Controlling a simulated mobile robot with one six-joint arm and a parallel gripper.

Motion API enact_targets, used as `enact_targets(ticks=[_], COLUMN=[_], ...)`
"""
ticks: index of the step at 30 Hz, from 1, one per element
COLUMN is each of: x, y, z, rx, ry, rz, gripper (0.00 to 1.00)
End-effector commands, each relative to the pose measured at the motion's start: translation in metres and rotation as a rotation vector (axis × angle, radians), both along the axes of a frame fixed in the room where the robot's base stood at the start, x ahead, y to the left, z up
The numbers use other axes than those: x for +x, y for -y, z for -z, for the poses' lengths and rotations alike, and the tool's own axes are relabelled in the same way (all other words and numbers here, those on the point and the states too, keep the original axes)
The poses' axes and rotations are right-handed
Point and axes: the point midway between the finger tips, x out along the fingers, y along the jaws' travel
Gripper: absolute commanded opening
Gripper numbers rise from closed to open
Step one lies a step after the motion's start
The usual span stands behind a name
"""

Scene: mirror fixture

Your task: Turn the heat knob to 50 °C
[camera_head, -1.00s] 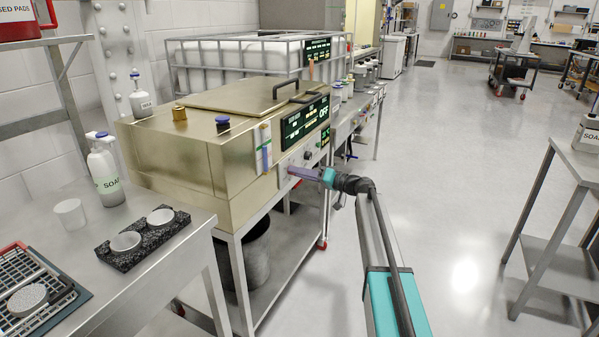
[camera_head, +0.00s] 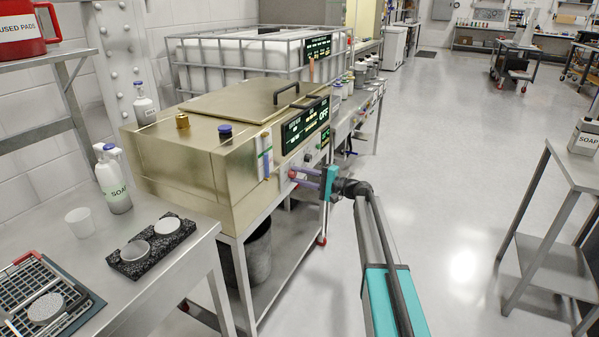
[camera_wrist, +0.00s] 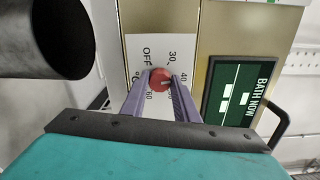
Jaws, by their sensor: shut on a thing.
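The heat knob is a round red knob (camera_wrist: 160,79) on a white dial plate (camera_wrist: 140,48) marked OFF, 30, 40 and 60, on the brass-coloured bath's front panel. In the wrist view my gripper (camera_wrist: 160,92) has its two purple fingers on either side of the knob, shut on it. A pale pointer mark shows on the knob, toward the 40 and 60 side; its exact setting is too small to read. In the head view my gripper (camera_head: 299,178) reaches the front of the bath (camera_head: 190,175), and the knob is mostly hidden there.
A dark display panel (camera_head: 305,125) reading OFF is above the gripper; it also shows in the wrist view, labelled BATH NOW (camera_wrist: 238,92). A dark bin (camera_head: 255,255) stands under the bath. A side table (camera_head: 565,190) is at right. The floor between is clear.

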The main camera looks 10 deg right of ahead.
Motion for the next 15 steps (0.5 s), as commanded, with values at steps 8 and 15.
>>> enact_targets(ticks=[8, 15], x=[-0.0022, -0.002], y=[-0.0015, -0.0014], z=[-0.0019, -0.0025], rx=[0.15, 0.284], ry=[-0.216, -0.4], rz=[-0.007, -0.007], gripper=[0.05, 0.05])
